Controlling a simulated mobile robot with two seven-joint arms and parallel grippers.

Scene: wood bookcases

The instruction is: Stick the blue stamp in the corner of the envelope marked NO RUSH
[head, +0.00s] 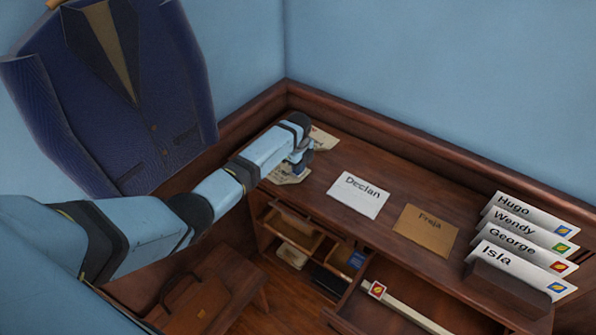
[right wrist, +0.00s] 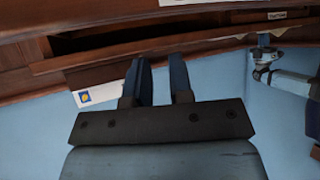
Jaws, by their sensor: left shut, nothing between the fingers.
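My left gripper (head: 303,160) is shut and empty, low over the far left end of the desktop, next to printed papers (head: 290,175). A second paper (head: 323,139) lies just behind it. A white envelope (head: 359,194) reads Declan and a brown envelope (head: 426,231) reads Freja; both lie flat on the desk. I can read no NO RUSH mark. A small blue item (head: 357,259) lies in an open compartment; I cannot tell whether it is a stamp. My right gripper (right wrist: 163,75) is open and empty in the right wrist view, and outside the head view.
A rack (head: 506,288) at the right holds several envelopes with stamps; Isla (head: 512,268) is in front with a blue stamp. A red-and-yellow stamp (head: 377,290) is at the end of a pale strip by the open drawer. A jacket (head: 125,90) hangs at the left.

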